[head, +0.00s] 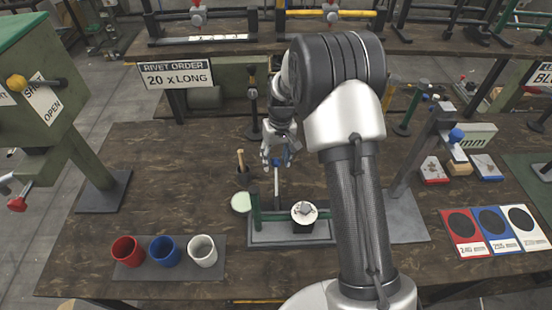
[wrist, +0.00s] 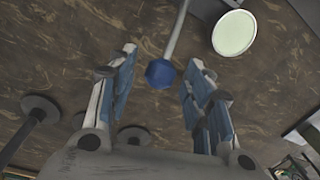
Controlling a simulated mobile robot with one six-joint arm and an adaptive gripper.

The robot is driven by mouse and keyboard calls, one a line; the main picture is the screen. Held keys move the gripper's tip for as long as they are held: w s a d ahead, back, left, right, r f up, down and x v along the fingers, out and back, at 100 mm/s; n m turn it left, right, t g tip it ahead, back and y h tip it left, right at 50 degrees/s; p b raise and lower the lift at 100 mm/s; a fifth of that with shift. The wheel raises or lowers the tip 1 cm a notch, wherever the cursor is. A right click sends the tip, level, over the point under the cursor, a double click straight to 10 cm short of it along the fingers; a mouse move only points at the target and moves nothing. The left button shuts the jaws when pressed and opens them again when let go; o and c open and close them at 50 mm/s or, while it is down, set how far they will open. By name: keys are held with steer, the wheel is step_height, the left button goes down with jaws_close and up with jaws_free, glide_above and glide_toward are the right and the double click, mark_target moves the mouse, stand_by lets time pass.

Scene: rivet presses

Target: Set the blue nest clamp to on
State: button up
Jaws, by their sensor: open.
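The clamp's lever is a pale rod (head: 276,180) rising from the green-and-grey fixture (head: 290,237) at the middle of the bench. In the wrist view, its blue faceted knob (wrist: 160,73) sits at the end of the rod (wrist: 178,30). My gripper (head: 276,160) is at the top of this lever in the head view, where it partly hides the knob. In the wrist view, my gripper (wrist: 162,68) is open, with one blue-padded finger on each side of the knob and gaps on both sides. The clamp's on and off marks are not visible.
Red (head: 128,252), blue (head: 165,252) and white (head: 203,251) cups stand front left. My arm hides the bench to the right of the fixture.

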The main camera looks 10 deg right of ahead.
steer(key=shift+c, duration=0.5)
jaws_close()
